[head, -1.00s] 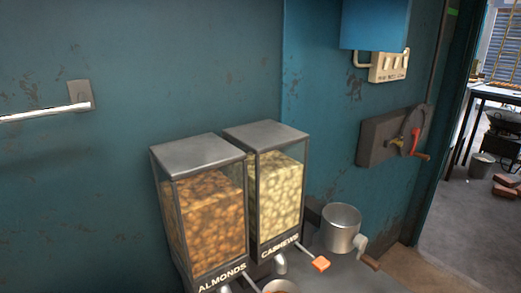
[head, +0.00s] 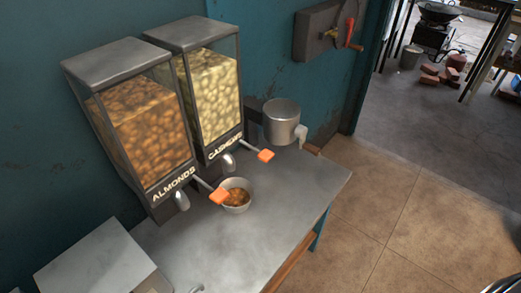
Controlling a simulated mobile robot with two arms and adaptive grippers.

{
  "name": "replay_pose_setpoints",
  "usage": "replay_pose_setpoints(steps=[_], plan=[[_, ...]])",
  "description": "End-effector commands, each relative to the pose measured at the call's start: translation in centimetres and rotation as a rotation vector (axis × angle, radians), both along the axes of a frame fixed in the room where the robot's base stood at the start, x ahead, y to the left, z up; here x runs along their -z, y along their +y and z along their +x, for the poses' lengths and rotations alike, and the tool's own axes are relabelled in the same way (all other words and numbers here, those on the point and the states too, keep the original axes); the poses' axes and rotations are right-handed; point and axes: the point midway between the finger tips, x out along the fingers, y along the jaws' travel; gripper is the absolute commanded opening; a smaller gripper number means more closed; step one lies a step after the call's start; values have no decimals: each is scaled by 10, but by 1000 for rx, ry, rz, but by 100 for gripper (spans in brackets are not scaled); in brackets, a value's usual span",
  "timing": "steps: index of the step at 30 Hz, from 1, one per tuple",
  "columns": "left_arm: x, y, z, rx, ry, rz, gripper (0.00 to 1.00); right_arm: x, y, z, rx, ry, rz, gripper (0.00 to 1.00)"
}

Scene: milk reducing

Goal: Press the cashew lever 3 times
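The cashew dispenser (head: 212,95) is a clear box of pale nuts with a metal lid, labelled CASHEWS. Its lever (head: 265,156) ends in an orange tip and sticks out to the right from the base. The almond dispenser (head: 145,128) stands to its left, with its own orange-tipped lever (head: 219,196). A small metal bowl (head: 236,194) with brown contents sits on the metal table (head: 255,240), close to the almond lever. It stands in front of the cashew dispenser's base. Neither of my grippers can be made out in the head view.
A metal pot-like container (head: 282,121) with a side handle stands right of the cashew dispenser. A grey box (head: 103,262) is at lower left. The table's right part is clear, with open tiled floor (head: 400,200) beyond its edge. A red-handled wall fixture (head: 330,30) hangs behind.

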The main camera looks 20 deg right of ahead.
Motion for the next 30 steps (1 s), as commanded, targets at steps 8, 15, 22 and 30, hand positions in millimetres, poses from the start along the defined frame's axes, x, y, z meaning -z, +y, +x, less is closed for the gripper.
replay_pose_setpoints(steps=[8, 15, 22, 30], plan=[[0, 0, 0, 0, 0, 0, 40, 0, 0, 0, 0, 0, 0, 10], [0, 0, 0, 0, 0, 0, 40, 0, 0, 0, 0, 0, 0, 0], [0, 0, 0, 0, 0, 0, 40, 0, 0, 0, 0, 0, 0, 0], [0, 0, 0, 0, 0, 0, 40, 0, 0, 0, 0, 0, 0, 0]])
